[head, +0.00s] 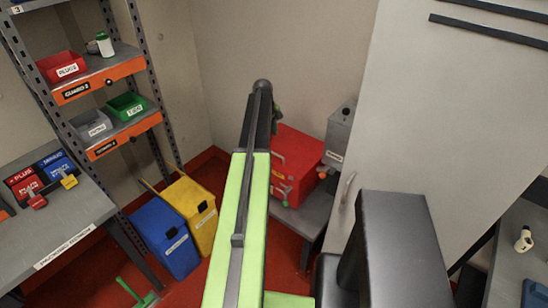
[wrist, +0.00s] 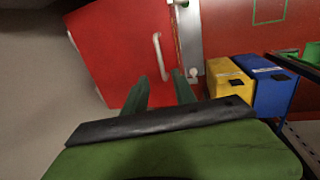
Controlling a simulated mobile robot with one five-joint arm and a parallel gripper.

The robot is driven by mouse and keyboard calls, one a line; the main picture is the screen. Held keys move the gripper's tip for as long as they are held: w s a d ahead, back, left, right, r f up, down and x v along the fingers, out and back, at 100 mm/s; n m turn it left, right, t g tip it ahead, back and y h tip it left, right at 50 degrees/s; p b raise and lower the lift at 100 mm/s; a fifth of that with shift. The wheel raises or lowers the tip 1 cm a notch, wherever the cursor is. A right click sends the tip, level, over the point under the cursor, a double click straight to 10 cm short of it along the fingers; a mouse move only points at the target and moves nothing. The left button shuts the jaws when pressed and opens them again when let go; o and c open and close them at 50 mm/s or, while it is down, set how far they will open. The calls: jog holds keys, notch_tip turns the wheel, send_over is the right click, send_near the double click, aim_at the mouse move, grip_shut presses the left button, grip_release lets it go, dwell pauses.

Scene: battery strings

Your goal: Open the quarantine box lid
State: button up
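The red quarantine box (head: 300,158) sits on a grey bench behind my arm in the head view. A pale handle shows on its left side, and the box looks closed, though its lid seam is too small to make out. In the wrist view the red box (wrist: 115,50) fills the upper left, with a white bar handle (wrist: 160,55) on its face. My gripper (wrist: 162,85) has two dark green fingers spread apart with nothing between them. They point at the box just below the handle; I cannot tell whether they touch it. In the head view my arm hides most of the gripper.
A grey box (head: 340,135) stands right of the red box on the bench (head: 305,215). Yellow (head: 190,205) and blue (head: 160,235) bins stand on the red floor to the left. A shelf rack and a workbench are farther left. A pale panel with a handle is at right.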

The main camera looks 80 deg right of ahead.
jog(key=f+b, duration=0.3)
jog(key=d+f+b, duration=0.1)
jog(key=f+b, duration=0.2)
jog(key=f, duration=0.1)
jog(key=s+d+f+b, duration=0.1)
jog(key=f+b, duration=0.2)
jog(key=f, duration=0.1)
jog(key=shift+f+b, duration=0.15)
jog(key=shift+b, duration=0.15)
grip_shut()
dwell(0.7)
